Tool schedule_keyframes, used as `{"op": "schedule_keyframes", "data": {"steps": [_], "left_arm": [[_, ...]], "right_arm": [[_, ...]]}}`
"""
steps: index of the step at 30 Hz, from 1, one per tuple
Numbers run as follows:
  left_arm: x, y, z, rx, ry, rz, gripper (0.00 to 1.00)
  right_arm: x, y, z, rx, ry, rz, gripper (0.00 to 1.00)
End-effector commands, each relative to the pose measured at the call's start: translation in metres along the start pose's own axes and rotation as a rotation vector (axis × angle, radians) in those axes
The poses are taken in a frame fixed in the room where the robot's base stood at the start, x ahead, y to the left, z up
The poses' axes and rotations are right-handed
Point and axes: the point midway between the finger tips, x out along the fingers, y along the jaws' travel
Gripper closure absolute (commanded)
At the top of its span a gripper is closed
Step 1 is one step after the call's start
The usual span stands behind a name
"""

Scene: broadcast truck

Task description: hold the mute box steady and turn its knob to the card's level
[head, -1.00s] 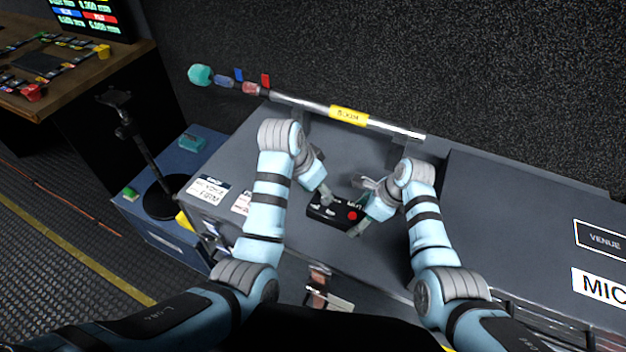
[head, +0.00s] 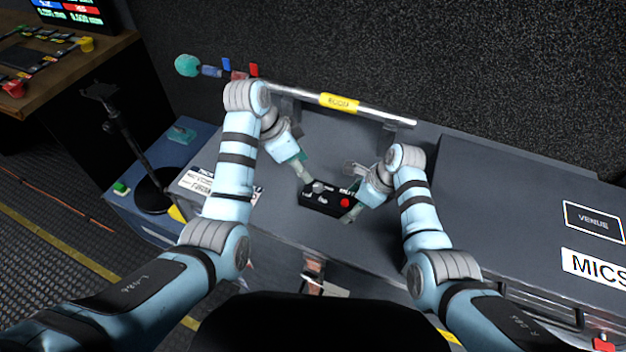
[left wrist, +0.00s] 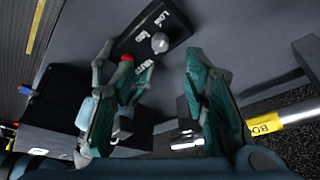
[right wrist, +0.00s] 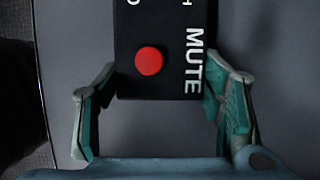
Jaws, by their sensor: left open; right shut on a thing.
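The black mute box (head: 325,205) lies on the grey top, with a grey knob (head: 319,187) at its left and a red button (head: 345,202) at its right. My right gripper (head: 356,193) is shut on the box's right end; its fingers flank the MUTE end in the right wrist view (right wrist: 172,85). My left gripper (head: 301,172) is open just behind and left of the knob. In the left wrist view the knob (left wrist: 160,42) stands beyond the open fingers, apart from them. White cards (head: 197,181) lie at the left, partly behind my left arm; I cannot read a level.
A boom pole (head: 370,112) with a yellow label lies along the back. A large grey case (head: 520,200) with VENUE and MICS labels is at the right. A dark stand (head: 125,130) rises at the left, near a blue case (head: 150,215).

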Motion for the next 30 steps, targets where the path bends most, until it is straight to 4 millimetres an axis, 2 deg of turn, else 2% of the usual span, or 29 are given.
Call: {"op": "schedule_keyframes", "data": {"steps": [6, 9, 14, 20, 23, 28, 30], "left_arm": [[0.058, 0.001, 0.0, -0.003, -0.002, 0.004, 0.59], [0.077, 0.001, 0.0, -0.002, -0.002, 0.002, 0.59], [0.092, 0.0, 0.0, -0.002, -0.001, -0.002, 0.59], [0.093, 0.0, 0.0, -0.002, 0.0, -0.003, 0.59], [0.093, 0.0, 0.0, -0.003, 0.0, -0.003, 0.72], [0.093, 0.0, 0.0, -0.003, 0.0, -0.002, 0.99], [0.093, 0.0, 0.0, -0.003, 0.0, -0.002, 1.0]], "right_arm": [[0.0, 0.0, 0.0, 0.0, 0.001, 0.001, 0.75], [0.0, 0.0, 0.0, 0.0, 0.0, 0.001, 0.75], [0.0, 0.0, 0.0, 0.0, 0.0, 0.001, 0.75], [0.0, 0.0, 0.0, 0.0, 0.0, 0.001, 0.75], [0.0, 0.0, 0.0, 0.0, 0.001, 0.001, 0.75], [0.0, 0.0, 0.0, 0.0, 0.001, 0.001, 0.75], [0.0, 0.0, 0.0, 0.0, 0.001, 0.001, 0.75]]}}
